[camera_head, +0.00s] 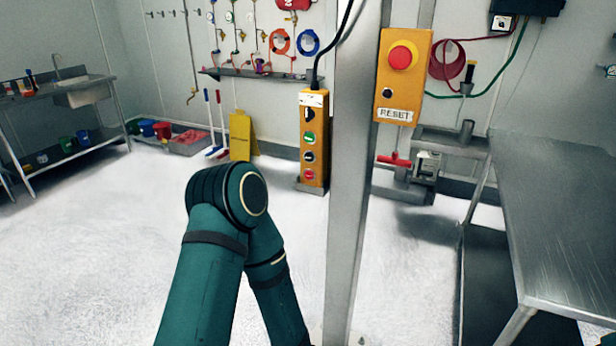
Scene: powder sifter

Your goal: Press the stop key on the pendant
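The pendant (315,125) is a tall orange box hanging upright on a black cable, left of a metal post. Its front has a dark switch at the top, then a green key (309,138), a dark key (309,157) and a red key (309,175) at the bottom. The key labels are too small to read. A bent teal arm of mine rises in front, lower left of the pendant and apart from it in the picture. Neither gripper is in view.
A metal post (352,200) stands right beside the pendant. An orange box (417,85) with a red mushroom button and a RESET label is on the post. A steel table (560,210) is at right, a sink bench (85,94) at left. A yellow sign (241,136) stands behind.

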